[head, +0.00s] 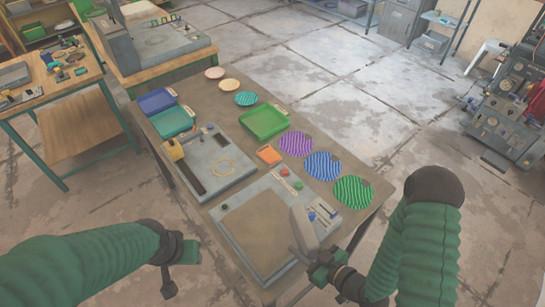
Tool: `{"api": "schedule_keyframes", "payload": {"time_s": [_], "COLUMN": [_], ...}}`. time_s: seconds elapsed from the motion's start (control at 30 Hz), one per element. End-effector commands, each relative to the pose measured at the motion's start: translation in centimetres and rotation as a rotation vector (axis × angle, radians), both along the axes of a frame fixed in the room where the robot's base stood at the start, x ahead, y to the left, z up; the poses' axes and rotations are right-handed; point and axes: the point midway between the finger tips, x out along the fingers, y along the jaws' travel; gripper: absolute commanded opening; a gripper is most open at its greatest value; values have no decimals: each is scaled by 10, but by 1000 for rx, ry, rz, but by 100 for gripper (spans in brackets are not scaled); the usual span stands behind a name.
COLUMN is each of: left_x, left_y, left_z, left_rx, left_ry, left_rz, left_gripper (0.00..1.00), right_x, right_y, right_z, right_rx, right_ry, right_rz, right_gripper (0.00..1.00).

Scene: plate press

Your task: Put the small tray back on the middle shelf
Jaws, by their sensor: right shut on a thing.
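I cannot tell for sure which is the small tray; the orange one is the smallest. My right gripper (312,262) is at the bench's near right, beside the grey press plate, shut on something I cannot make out. My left gripper (184,270) is left of the bench's near end, open and empty. Which shelf is the middle one is unclear.
The workbench (240,88) holds a grey press plate (262,273), a second grey press (218,145) and several patterned discs, including a purple one (295,143). A wooden table (38,95) stands left. Grey machinery (505,115) stands right. Open floor (370,95) lies beyond the bench.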

Motion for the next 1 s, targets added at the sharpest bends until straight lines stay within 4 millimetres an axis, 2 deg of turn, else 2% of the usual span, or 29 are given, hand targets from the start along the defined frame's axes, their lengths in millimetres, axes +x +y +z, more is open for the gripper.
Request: {"api": "schedule_keyframes", "payload": {"time_s": [0.03,0.1,0.3,0.4,1.0], "left_x": [0,0,0,0,0], "left_y": [0,0,0,0,0], "left_z": [0,-1,0,0,1], "left_rx": [0,0,0,0,0], "left_ry": [0,0,0,0,0], "left_rz": [0,0,0,0,0], "left_gripper": [43,43,43,43,43], "right_x": [13,21,21,19,14], "right_y": [-13,-33,-82,-93,-90], "right_z": [9,18,35,39,36], "right_rx": [-13,-15,-9,-3,3], "right_ry": [-18,-15,-6,-3,-4], "right_rz": [35,98,246,275,277], "right_gripper": [0,0,0,0,0]}}
